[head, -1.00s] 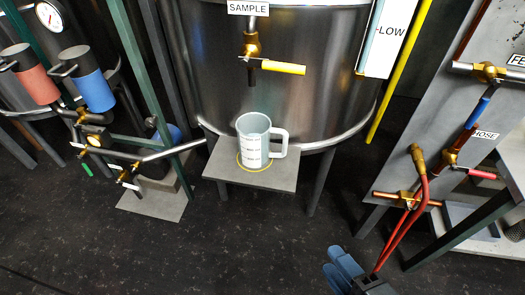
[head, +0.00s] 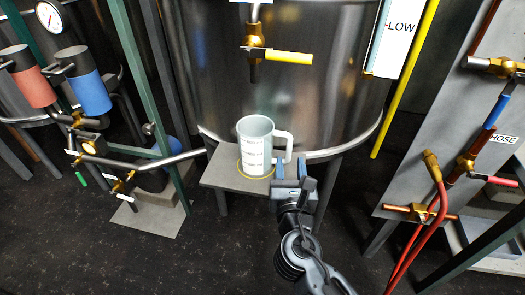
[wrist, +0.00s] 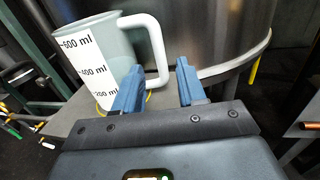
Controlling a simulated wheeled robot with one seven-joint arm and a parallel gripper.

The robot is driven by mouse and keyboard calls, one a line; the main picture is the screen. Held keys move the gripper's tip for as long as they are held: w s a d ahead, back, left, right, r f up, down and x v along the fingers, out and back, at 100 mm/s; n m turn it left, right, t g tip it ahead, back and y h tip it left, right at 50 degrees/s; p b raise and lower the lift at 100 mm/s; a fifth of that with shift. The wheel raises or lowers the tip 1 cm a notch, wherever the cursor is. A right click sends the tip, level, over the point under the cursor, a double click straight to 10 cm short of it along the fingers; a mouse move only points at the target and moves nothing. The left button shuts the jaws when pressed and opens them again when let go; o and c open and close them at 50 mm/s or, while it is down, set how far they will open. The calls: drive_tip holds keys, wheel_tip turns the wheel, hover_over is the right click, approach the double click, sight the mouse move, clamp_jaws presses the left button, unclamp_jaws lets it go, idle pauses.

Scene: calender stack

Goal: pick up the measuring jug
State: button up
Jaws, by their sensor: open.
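The measuring jug (head: 254,147) is pale and translucent, with a white scale panel and a white handle on its right side. It stands upright inside a yellow ring on a small grey shelf (head: 216,174) in front of the steel tank. In the wrist view the jug (wrist: 97,55) is at the upper left, its handle just beyond the blue fingers. My gripper (head: 291,165) is open and empty at the shelf's right side, close to the handle.
A brass sample valve with a yellow lever (head: 288,56) sits on the tank (head: 330,100) above the jug. A green post and pipework with red and blue cylinders (head: 90,94) stand left. A panel with red hoses (head: 433,225) stands right.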

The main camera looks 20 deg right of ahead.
sight(289, 153)
drive_tip(key=x, duration=0.6)
drive_tip(key=shift+f+b, duration=0.1)
drive_tip(key=shift+b, duration=0.2)
clamp_jaws()
